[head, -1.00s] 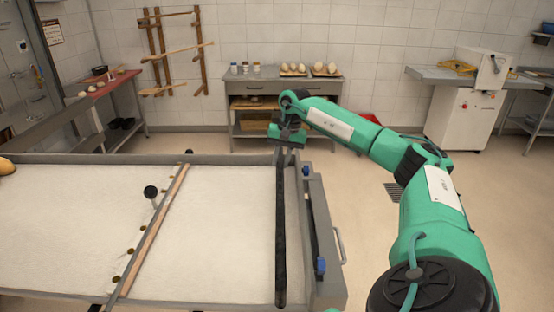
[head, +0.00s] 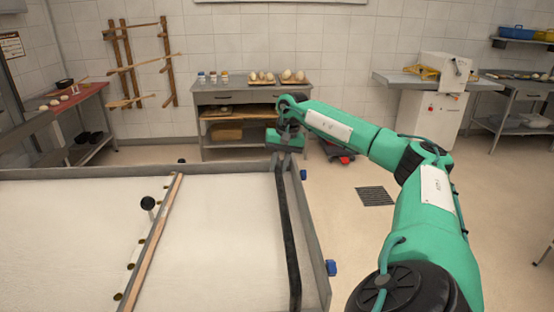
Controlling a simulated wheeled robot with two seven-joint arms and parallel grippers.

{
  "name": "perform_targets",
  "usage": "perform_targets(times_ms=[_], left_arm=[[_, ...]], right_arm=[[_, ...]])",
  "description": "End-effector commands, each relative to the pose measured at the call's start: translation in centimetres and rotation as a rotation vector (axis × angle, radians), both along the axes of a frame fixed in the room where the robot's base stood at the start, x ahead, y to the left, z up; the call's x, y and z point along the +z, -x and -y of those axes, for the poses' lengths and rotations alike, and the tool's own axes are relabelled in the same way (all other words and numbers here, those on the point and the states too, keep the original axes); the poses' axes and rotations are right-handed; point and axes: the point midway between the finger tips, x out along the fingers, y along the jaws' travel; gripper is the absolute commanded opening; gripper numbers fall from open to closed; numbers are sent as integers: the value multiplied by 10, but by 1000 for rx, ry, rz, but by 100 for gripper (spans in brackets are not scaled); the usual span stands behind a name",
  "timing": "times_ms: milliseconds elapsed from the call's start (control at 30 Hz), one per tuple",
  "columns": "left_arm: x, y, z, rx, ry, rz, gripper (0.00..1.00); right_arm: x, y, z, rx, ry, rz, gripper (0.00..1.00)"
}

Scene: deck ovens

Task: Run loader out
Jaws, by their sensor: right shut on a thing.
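The loader (head: 215,225) fills the lower left of the head view, with a pale cloth-like bed inside a grey frame. A wooden strip (head: 151,240) with several small pegs and a black knob (head: 147,203) runs across it. A black bar (head: 288,237) lies along its right end. My right gripper (head: 284,156) is shut at the far end of this bar, fingers pointing down. The jaws and bar end overlap there, so the exact grip is small and partly hidden. My left gripper is not in view.
Blue knobs (head: 331,267) sit on the loader's right side. A table with eggs and jars (head: 238,97) stands at the back wall. A red table (head: 72,100) is at the left and a white machine (head: 436,115) at the right. The floor around the drain (head: 375,196) is clear.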

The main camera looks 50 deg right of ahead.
Motion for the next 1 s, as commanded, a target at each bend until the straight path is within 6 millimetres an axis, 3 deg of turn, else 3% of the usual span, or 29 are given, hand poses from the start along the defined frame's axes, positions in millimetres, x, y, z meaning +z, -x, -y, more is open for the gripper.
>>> perform_targets(times_ms=[233, 267, 333, 367, 733, 867, 1000], left_arm=[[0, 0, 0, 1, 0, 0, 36], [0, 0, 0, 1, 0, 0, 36], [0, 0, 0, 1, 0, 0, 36], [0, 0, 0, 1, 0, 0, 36], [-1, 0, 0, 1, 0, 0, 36], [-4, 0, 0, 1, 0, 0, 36], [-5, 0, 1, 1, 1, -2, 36]], right_arm=[[1, 2, 3, -5, 5, -3, 0], [1, 2, 3, -5, 5, -3, 27], [1, 1, 3, -5, 5, -3, 41], [1, 1, 3, -5, 4, -2, 43], [6, 1, 2, -3, 3, 1, 43], [25, 4, 5, -4, 2, 3, 43], [57, 9, 10, -5, 1, 5, 43]])
